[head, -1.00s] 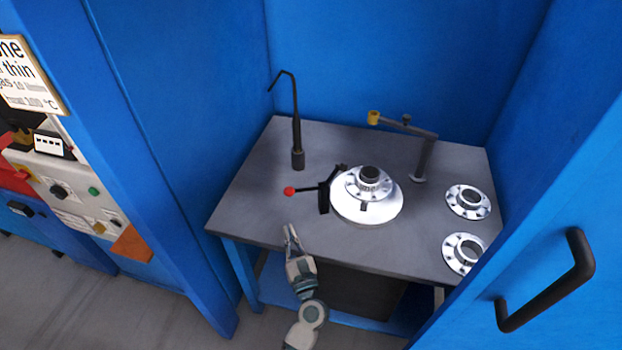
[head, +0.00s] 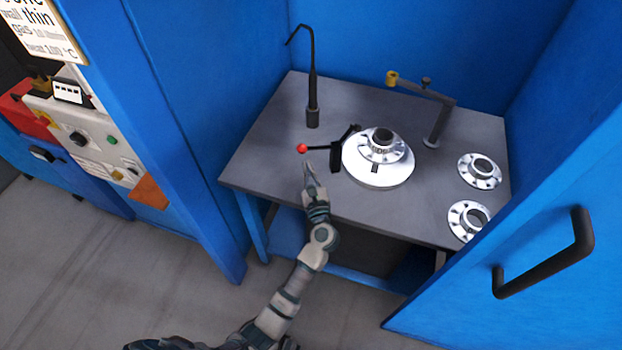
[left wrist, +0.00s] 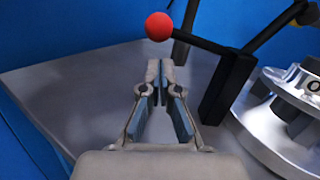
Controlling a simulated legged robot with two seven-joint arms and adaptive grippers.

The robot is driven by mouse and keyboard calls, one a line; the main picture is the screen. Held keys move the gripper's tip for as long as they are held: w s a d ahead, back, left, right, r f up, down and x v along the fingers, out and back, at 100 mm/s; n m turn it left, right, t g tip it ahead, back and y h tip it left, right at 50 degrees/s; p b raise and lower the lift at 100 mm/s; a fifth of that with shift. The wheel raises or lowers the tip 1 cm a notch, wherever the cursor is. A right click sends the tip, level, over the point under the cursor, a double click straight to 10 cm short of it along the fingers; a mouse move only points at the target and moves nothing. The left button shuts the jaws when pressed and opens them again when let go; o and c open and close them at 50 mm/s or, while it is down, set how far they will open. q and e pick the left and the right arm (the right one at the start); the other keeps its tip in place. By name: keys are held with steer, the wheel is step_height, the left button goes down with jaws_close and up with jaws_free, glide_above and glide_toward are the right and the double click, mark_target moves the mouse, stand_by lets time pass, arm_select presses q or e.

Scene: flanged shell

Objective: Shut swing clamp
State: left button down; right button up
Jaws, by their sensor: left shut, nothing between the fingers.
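The swing clamp (head: 335,158) is black, with a lever ending in a red ball knob (head: 302,148). It stands at the left edge of a round silver plate (head: 379,174) that carries a flanged shell (head: 382,146). In the left wrist view the red knob (left wrist: 159,26) is ahead and above, and the black clamp post (left wrist: 226,88) is to the right. My left gripper (head: 310,166) is just in front of the lever, below the knob in the picture. Its fingertips (left wrist: 160,66) are together with nothing between them, apart from the knob. My right gripper is out of view.
The grey table (head: 265,160) has two loose flanges (head: 480,170) at the right. A thin black hooked stand (head: 313,100) is behind the knob. A jointed arm with a yellow end (head: 392,78) stands behind the plate. Blue walls enclose the table; a door handle (head: 550,265) is at right.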

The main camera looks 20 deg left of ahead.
arm_select(q)
steer(key=x, duration=0.2)
steer(key=shift+w+a, duration=0.2)
steer(key=shift+w, duration=0.15)
steer(key=shift+w+a+r, duration=0.15)
steer(key=shift+w+a, duration=0.2)
steer(key=shift+w, duration=0.2)
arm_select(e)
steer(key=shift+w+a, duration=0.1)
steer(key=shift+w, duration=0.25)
